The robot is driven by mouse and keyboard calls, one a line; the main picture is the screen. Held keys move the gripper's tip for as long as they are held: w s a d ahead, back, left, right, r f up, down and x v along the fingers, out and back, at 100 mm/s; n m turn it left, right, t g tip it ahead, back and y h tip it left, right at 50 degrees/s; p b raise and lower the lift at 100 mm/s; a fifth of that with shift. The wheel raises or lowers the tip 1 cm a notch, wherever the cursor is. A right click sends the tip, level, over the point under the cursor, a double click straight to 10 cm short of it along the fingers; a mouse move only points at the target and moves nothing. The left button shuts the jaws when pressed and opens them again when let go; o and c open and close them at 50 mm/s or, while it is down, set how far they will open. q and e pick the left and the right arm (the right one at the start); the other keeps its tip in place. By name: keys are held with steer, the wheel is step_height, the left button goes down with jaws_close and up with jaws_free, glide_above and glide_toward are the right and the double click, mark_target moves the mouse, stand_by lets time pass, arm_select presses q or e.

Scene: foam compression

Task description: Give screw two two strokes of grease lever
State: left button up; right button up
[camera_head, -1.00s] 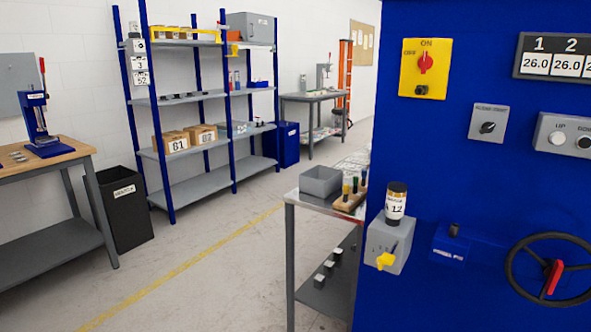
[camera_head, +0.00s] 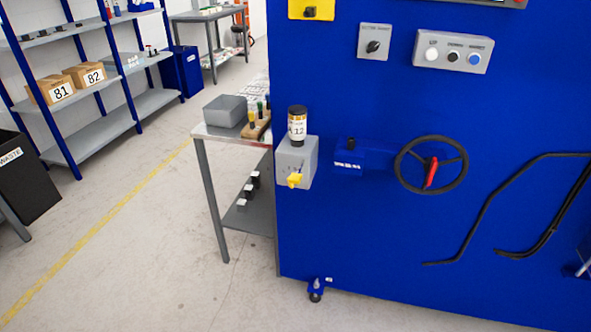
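A grey box on the left edge of the blue machine carries a small yellow lever (camera_head: 294,180) low on its front. A dark cartridge with a label reading 12 (camera_head: 297,127) stands upright on top of this grey box (camera_head: 297,160). I take the yellow part to be the grease lever. No label for screw two is readable, and the screws are not visible. Neither of my grippers shows in the head view.
The blue machine (camera_head: 380,240) fills the right side, with a black handwheel (camera_head: 432,164) and bent black bars (camera_head: 490,200). A metal table (camera_head: 215,133) with a grey bin (camera_head: 225,111) stands beside it. Shelving is at left. Floor in front is open.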

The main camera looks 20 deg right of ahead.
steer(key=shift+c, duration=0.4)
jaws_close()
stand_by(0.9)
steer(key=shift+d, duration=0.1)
